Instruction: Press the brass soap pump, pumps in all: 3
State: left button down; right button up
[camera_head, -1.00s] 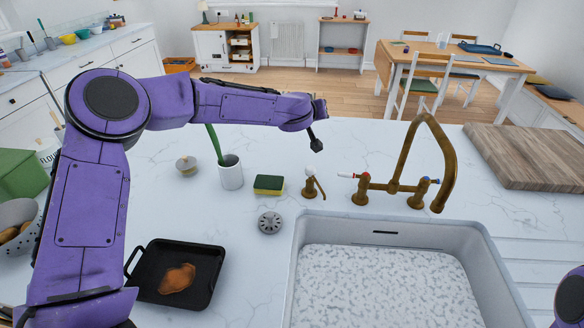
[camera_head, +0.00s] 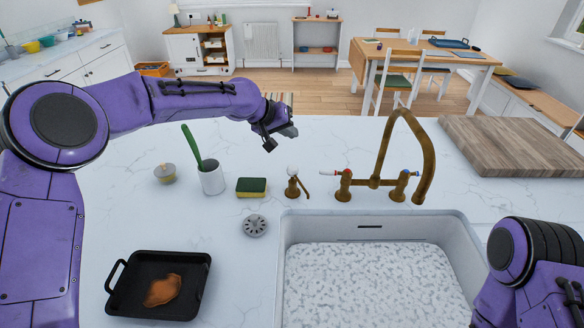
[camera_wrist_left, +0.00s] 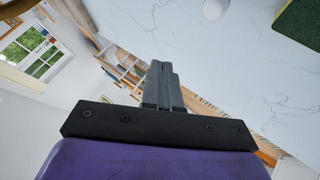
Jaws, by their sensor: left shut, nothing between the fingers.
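The brass soap pump (camera_head: 293,187) stands upright on the white counter, left of the brass tap, with a pale round top and a thin brass spout pointing right and down. In the left wrist view a pale round top (camera_wrist_left: 215,8), likely the pump's, shows at the upper edge. My left gripper (camera_head: 283,138) is shut and empty, in the air above and a little left of the pump, apart from it. Its closed fingers show in the left wrist view (camera_wrist_left: 162,85). My right arm shows at the lower right; its gripper fingers cannot be made out.
A brass tap (camera_head: 375,183) stands right of the pump, behind the white sink (camera_head: 285,270). A sponge (camera_head: 251,187), a white cup (camera_head: 211,179) with a green-handled brush and a strainer (camera_head: 254,225) are to its left. A black pan (camera_head: 190,300) is at front left.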

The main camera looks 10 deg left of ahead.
pick_arm(q)
jog(key=b, duration=0.7)
send_over(294, 166)
jog(key=s+a, duration=0.1)
jog(key=f, duration=0.6)
jog(key=shift+s+f, duration=0.2)
jog(key=shift+f, duration=0.1)
notch_tip(294, 166, down, 2)
jog(key=shift+f, duration=0.1)
jog(key=shift+f, duration=0.15)
dwell(0.7)
jog(key=shift+f, duration=0.25)
jog(key=shift+s+f+b, duration=0.1)
jog(key=shift+f+b, duration=0.4)
jog(key=shift+f, duration=0.55)
dwell(0.7)
jog(key=shift+r, duration=0.15)
jog(key=shift+r+p, duration=1.2)
jog(key=shift+p, duration=0.1)
